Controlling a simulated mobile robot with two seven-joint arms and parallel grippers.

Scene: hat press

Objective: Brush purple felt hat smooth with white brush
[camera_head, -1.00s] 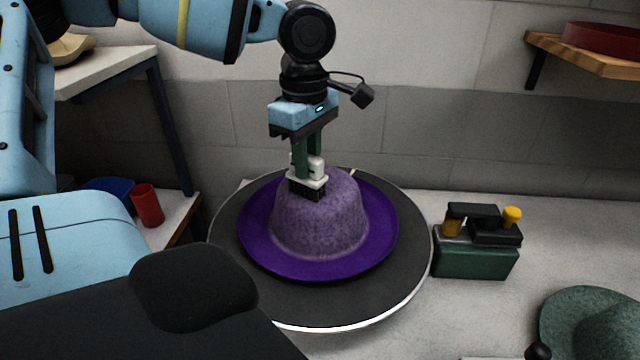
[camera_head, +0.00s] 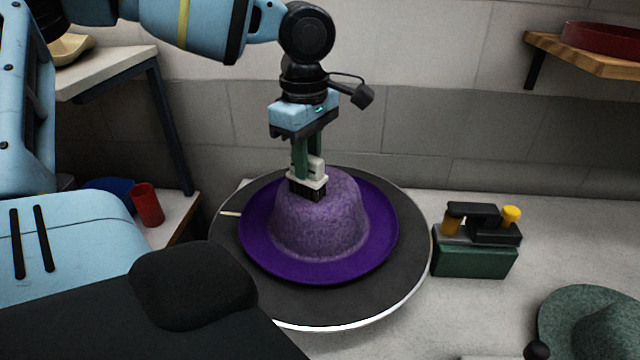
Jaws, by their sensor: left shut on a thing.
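The purple felt hat (camera_head: 330,225) sits crown up on a round dark turntable (camera_head: 300,305) with a white edge. Its crown looks mottled and fuzzy, and its brim (camera_head: 265,250) is a deeper, even purple. My left gripper (camera_head: 307,165) points down above the hat, shut on the white brush (camera_head: 310,181). The brush's dark bristles rest against the upper left of the crown. A pale mark (camera_head: 230,213) shows on the turntable's left side. My right gripper is not in view.
A green block with a black top and yellow knobs (camera_head: 476,258) stands right of the turntable. A green hat (camera_head: 590,325) lies at the lower right. A red cup (camera_head: 147,205) and blue dish stand at the left. A wooden shelf (camera_head: 590,60) holds a red dish.

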